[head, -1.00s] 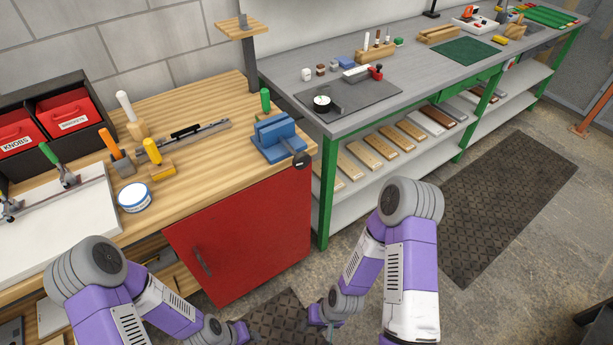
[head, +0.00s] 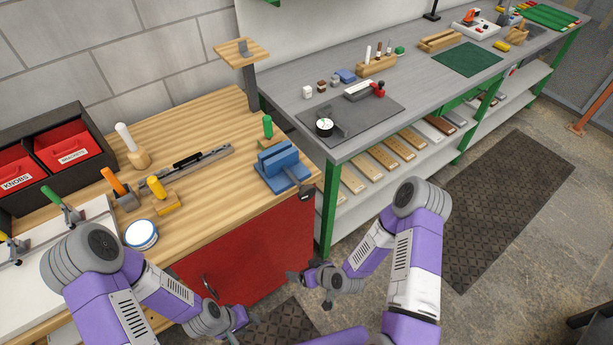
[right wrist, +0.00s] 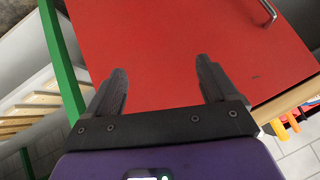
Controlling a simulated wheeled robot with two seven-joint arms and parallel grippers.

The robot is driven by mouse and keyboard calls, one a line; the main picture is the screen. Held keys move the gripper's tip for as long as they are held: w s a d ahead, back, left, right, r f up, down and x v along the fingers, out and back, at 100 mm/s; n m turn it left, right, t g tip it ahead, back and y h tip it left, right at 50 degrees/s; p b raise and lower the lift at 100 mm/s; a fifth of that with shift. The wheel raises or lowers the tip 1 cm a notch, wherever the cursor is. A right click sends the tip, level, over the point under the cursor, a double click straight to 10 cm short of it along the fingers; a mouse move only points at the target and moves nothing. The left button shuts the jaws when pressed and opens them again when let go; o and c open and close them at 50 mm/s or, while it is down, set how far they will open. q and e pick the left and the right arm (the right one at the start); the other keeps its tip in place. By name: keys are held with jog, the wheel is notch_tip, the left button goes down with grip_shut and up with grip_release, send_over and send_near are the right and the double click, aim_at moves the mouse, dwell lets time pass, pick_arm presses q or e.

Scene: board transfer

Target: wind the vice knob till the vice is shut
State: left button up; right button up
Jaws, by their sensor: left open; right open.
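The blue vice (head: 279,166) stands on the front right corner of the wooden workbench. Its dark knob (head: 306,193) sticks out at the front, just past the bench edge. A narrow gap shows between its jaws, but how wide it is I cannot tell. My right gripper (head: 293,276) is open and empty, low in front of the red cabinet and below the vice. In the right wrist view its two fingers (right wrist: 160,88) are spread, with only the red door behind them. My left gripper (head: 245,328) is open and low at the front, apart from the vice.
The red cabinet door (head: 262,250) lies under the bench. A green-handled tool (head: 267,127) stands behind the vice. The grey table (head: 440,85) with its green leg (head: 329,210) adjoins on the right.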

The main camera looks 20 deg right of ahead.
jog(key=w+d+r+n+t+p, duration=0.1)
jog(key=w+d+r+t+p, duration=0.1)
jog(key=w+r+t+p, duration=0.3)
jog(key=w+d+r+n+t+p, duration=0.1)
jog(key=w+d+r+p, duration=0.1)
jog(key=r, duration=0.5)
jog(key=n+t+h+p, duration=0.1)
jog(key=t+p, duration=0.3)
send_near(309, 195)
jog(key=x, duration=1.1)
jog(key=shift+p, duration=0.3)
jog(key=c, duration=1)
jog(key=shift+f, duration=0.1)
